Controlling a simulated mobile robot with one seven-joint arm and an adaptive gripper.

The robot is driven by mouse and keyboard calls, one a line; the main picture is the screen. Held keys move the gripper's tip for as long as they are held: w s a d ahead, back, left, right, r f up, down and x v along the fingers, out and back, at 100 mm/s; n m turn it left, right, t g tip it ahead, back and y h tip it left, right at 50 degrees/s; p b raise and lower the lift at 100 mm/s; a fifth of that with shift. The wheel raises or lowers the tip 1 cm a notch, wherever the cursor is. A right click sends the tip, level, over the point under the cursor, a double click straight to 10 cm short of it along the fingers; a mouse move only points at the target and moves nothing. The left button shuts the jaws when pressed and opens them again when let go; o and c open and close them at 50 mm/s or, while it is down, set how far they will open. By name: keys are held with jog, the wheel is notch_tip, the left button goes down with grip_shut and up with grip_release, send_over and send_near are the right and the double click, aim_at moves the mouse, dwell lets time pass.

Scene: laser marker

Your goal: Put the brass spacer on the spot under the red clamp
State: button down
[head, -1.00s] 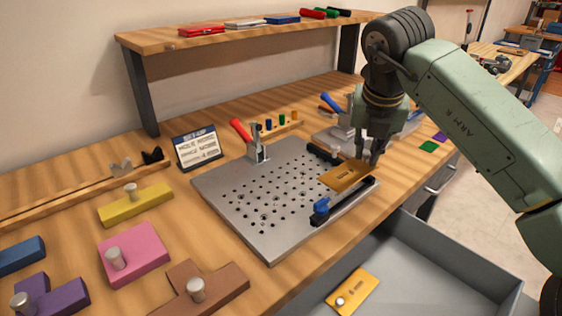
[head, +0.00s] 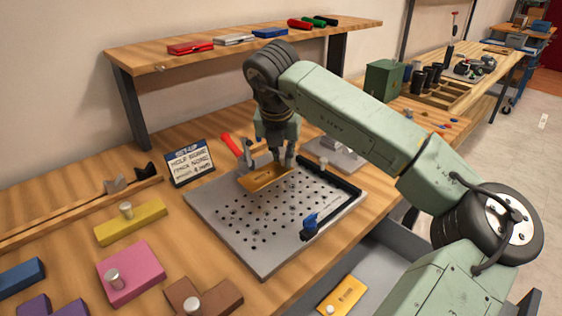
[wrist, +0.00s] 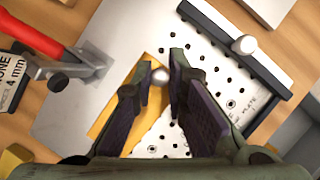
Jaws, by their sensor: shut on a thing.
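The brass spacer (head: 262,180) is a flat gold plate with a round knob. My gripper (head: 283,162) is shut on it and holds it over the back part of the perforated steel plate (head: 240,232). The red clamp (head: 232,145) stands at the plate's back edge, just left of the spacer. In the wrist view the spacer (wrist: 112,122) lies partly behind my fingers (wrist: 160,85), and the clamp's red handle (wrist: 28,32) is at upper left. The spot under the clamp is not clearly visible. I cannot tell whether the spacer touches the plate.
A blue clamp (head: 310,222) and black rails (head: 335,188) line the plate's right side. A sign (head: 189,162) stands left of the red clamp. Another brass plate (head: 342,296) lies in the open drawer. Yellow (head: 130,222) and pink (head: 130,272) blocks lie at left. A shelf (head: 240,45) overhangs behind.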

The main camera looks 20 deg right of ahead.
aim_at(281, 166)
notch_tip(281, 166, down, 3)
jog(key=shift+w+a+f+p, duration=0.1)
jog(key=shift+a+p, duration=0.05)
jog(key=shift+p, duration=0.65)
jog(key=shift+f+b, duration=0.4)
jog(key=shift+b, duration=0.05)
jog(key=c, duration=1.6)
grip_release()
jog(key=shift+r, duration=0.1)
jog(key=shift+r, duration=0.1)
jog(key=shift+r+p, duration=0.2)
jog(key=shift+p, duration=0.3)
jog(key=b+v, duration=0.2)
jog(key=v, duration=0.9)
jog(key=shift+r+b, duration=0.35)
jog(key=shift+b, duration=0.05)
